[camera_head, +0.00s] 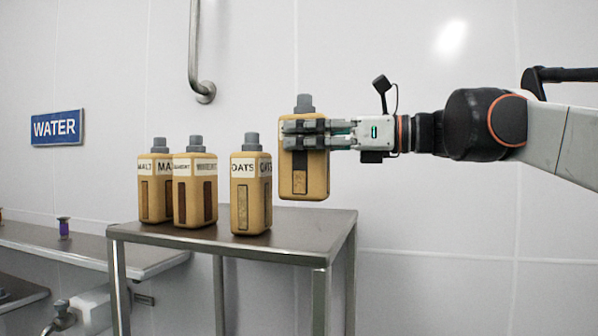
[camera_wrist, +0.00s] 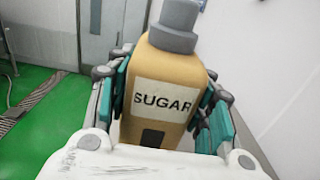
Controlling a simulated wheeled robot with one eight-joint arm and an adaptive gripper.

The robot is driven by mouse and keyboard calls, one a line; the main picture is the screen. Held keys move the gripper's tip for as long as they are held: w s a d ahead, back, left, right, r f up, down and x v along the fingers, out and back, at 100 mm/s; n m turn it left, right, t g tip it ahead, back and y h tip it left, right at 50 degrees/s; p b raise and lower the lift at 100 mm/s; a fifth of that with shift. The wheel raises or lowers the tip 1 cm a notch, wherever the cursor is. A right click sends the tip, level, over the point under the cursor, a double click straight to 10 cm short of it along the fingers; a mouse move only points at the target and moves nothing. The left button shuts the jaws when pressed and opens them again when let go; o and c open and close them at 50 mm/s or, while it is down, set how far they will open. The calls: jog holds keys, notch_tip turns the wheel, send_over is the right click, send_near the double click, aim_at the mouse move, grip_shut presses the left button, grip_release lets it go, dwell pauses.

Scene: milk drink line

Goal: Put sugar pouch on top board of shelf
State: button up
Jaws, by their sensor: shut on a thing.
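The sugar pouch (camera_head: 303,180) is tan with a grey cap and a dark strip on its front. Its label reads SUGAR in the wrist view (camera_wrist: 165,65). My gripper (camera_head: 305,134) is shut on it, with fingers on both sides in the wrist view (camera_wrist: 165,95). The pouch is upright and appears to be held above the right part of the shelf's top board (camera_head: 310,228); whether its base touches the board is hard to tell, but it looks raised. Its label is hidden by my fingers in the head view.
Several similar pouches stand on the top board: one marked OATS (camera_head: 251,190), one with an unclear label (camera_head: 195,188), and one marked MALT (camera_head: 154,187). The board's right part is bare. A lower metal counter (camera_head: 110,252) lies left. A bent wall pipe (camera_head: 196,60) hangs behind.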

aim_at(307, 173)
jog(key=shift+f, duration=3.1)
jog(key=o, duration=1.5)
jog(key=shift+f, duration=0.1)
jog(key=shift+o, duration=0.2)
jog(key=shift+d, duration=0.1)
